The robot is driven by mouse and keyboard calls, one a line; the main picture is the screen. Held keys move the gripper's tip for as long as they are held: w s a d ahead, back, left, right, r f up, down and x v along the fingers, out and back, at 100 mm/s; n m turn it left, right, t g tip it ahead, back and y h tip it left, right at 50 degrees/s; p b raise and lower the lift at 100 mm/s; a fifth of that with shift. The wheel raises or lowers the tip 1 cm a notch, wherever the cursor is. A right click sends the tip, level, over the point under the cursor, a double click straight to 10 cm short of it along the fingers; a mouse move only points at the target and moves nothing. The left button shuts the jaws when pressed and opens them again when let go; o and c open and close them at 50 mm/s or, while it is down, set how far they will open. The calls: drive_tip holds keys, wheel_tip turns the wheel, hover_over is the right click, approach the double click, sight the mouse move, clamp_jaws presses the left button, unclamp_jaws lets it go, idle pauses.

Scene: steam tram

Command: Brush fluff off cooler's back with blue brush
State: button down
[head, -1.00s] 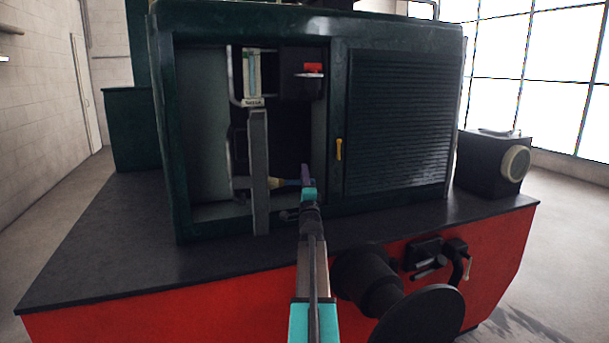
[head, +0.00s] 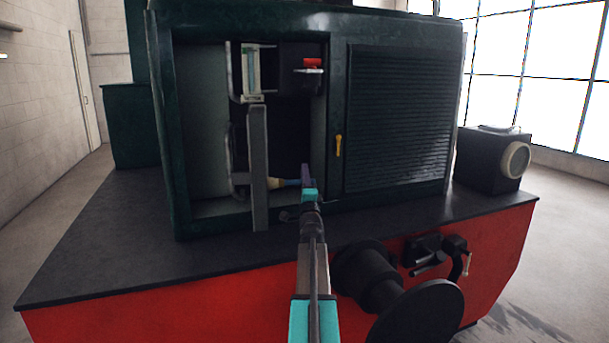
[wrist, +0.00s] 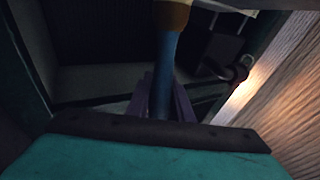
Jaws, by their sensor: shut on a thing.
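In the head view my gripper (head: 307,182) is inside the open left bay of the green cabinet, shut on the blue brush (head: 291,182). The brush lies about level, its pale yellowish head (head: 273,183) pointing left and reaching the grey upright slab, which may be the cooler (head: 258,150). I cannot tell whether the bristles touch it. In the wrist view the blue handle (wrist: 166,65) stands between my purple fingers (wrist: 160,100), with a brown collar (wrist: 172,14) at the top. The slab's back and any fluff are hidden from me.
The green cabinet (head: 337,25) frames the bay, with a louvred panel (head: 397,120) and yellow handle (head: 338,147) to the right. A gauge glass (head: 251,72) and red-handled valve (head: 312,63) sit above my gripper. The dark deck (head: 110,240) is clear at left.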

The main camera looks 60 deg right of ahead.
drive_tip(key=shift+s+a, duration=0.2)
drive_tip(key=shift+a, duration=0.05)
drive_tip(key=shift+s+a, duration=0.1)
drive_tip(key=shift+s+a, duration=0.8)
drive_tip(key=shift+a, duration=0.3)
drive_tip(key=shift+s+a, duration=1)
drive_tip(key=shift+a, duration=0.05)
drive_tip(key=s+d+p, duration=0.3)
drive_tip(key=s+d, duration=0.1)
drive_tip(key=shift+s, duration=0.3)
idle(0.4)
drive_tip(key=shift+s, duration=0.1)
